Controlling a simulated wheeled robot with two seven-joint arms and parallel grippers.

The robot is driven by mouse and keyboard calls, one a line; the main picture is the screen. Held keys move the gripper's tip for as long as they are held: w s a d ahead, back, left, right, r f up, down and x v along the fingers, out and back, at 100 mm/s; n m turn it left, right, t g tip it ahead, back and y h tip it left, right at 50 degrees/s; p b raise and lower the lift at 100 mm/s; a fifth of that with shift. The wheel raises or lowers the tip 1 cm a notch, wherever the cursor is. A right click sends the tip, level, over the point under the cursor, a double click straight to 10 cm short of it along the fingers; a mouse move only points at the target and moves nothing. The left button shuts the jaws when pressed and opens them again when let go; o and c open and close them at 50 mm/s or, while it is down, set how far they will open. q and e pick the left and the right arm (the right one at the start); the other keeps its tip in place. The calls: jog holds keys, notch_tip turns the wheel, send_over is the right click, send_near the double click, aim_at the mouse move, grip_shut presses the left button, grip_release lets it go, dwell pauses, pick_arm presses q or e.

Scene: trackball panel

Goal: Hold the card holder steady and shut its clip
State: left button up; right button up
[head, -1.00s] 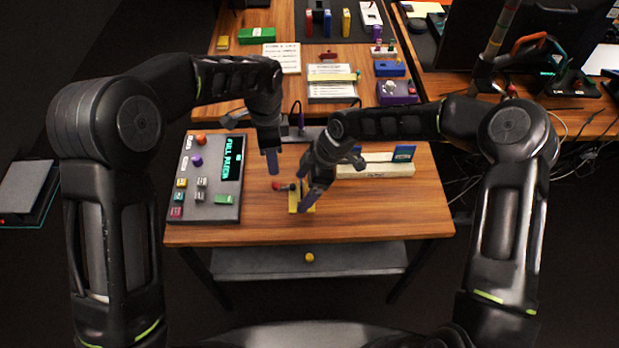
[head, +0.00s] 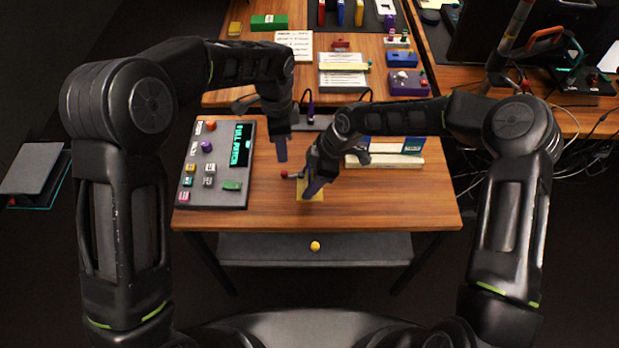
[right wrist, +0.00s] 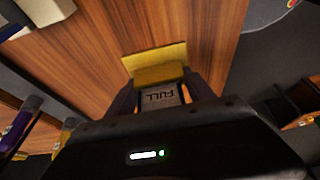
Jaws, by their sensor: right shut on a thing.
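The yellow card holder (head: 316,196) is on the wooden table, mostly hidden by my right gripper in the head view. A short lever with a red knob (head: 285,174) sticks out to its left; it looks like the clip. My right gripper (head: 313,187) is shut on the holder. In the right wrist view the yellow holder (right wrist: 158,64) shows beyond the fingers, and a grey card (right wrist: 161,97) marked FULL is between them. My left gripper (head: 282,153) points down above the table, apart from the knob and farther back. Its finger gap cannot be seen.
A grey panel (head: 213,190) with several knobs, buttons and a green-lettered display stands at the left of the table. A cream rack (head: 400,161) with upright cards stands at the right. The table's front and right parts are clear.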

jog(key=c, duration=0.6)
pick_arm(q)
jog(key=shift+w+a+f, duration=0.1)
jog(key=shift+a+f, duration=0.05)
jog(key=shift+a, duration=0.15)
jog(key=c, duration=0.3)
pick_arm(e)
jog(key=shift+o, duration=0.2)
pick_arm(q)
jog(key=a+n, duration=0.1)
jog(key=w+a+f+g+h, duration=0.1)
jog(key=a+n+h, duration=0.1)
jog(key=a, duration=0.1)
jog(key=shift+w+f+n, duration=0.3)
jog(key=c, duration=0.5)
jog(key=w+a+n+h, duration=0.1)
jog(key=a, duration=0.1)
jog(key=w+a+n+h, duration=0.1)
jog(key=a+h, duration=0.1)
jog(key=w+a+n+h, duration=0.1)
jog(key=a+h, duration=0.1)
jog(key=a, duration=0.1)
jog(key=shift+w+f, duration=0.1)
jog(key=shift+f, duration=0.05)
jog(key=shift+w+a+n, duration=0.2)
jog(key=shift+a+n, duration=0.05)
jog(key=shift+n, duration=0.05)
